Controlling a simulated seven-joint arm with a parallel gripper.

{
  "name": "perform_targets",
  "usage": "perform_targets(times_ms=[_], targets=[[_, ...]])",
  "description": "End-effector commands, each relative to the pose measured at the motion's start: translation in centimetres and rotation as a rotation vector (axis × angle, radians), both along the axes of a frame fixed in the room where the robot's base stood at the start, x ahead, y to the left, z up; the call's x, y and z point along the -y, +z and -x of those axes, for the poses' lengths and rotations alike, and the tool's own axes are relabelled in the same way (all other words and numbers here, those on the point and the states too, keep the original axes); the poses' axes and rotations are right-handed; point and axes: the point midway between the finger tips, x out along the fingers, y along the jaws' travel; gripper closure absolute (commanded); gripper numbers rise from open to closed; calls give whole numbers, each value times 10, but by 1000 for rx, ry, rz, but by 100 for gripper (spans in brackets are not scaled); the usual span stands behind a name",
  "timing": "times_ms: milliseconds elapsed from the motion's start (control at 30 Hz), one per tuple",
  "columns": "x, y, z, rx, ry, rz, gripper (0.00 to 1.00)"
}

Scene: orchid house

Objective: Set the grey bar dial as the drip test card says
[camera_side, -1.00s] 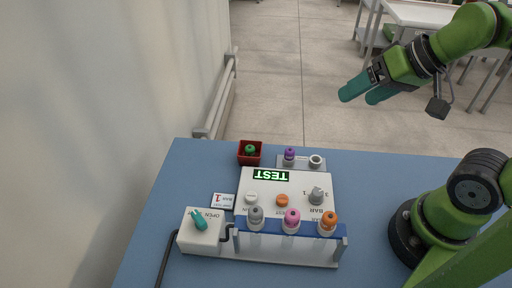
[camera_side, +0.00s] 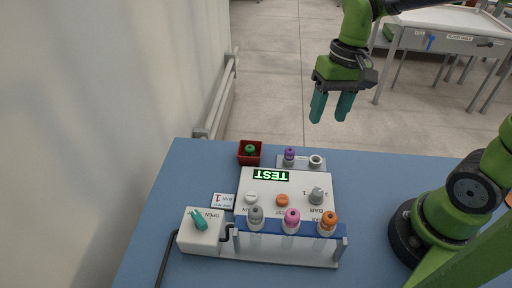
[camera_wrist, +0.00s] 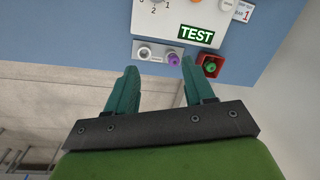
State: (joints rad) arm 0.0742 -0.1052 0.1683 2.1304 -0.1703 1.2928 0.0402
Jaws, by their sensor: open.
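The grey bar dial (camera_side: 316,195) sits on the white control panel (camera_side: 264,182), with small numerals around it and the word BAR below; I cannot tell which numeral it points at. In the wrist view it is mostly cut off at the top edge. The drip test card (camera_side: 222,201) lies left of the panel and shows BAR and a red 1; it also shows in the wrist view (camera_wrist: 242,12). The panel's green display (camera_side: 271,175) reads TEST. My gripper (camera_side: 330,119) is open and empty, high up beyond the table's far edge, apart from the dial.
A rack (camera_side: 288,247) with grey, pink and orange capped tubes stands in front of the panel. A white box with a teal lever (camera_side: 200,220) is left. A red holder (camera_side: 250,158) and a grey block with a purple cap (camera_side: 289,155) stand behind.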

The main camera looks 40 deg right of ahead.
Motion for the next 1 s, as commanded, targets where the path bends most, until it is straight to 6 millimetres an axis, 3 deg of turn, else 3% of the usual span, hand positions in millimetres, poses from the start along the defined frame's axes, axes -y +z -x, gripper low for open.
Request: perform_targets(times_ms=[100, 200, 333, 467, 667, 1000], targets=[[-13, -10, -9, -187, -23, -14, 47], [-22, -7, -11, -302, -53, -21, 47], [-26, 4, -7, -353, -88, -20, 47], [-28, -1, 0, -376, -101, -22, 47], [-34, -32, 11, -378, -97, -21, 47], [-49, -101, 37, -377, -98, -23, 47]])
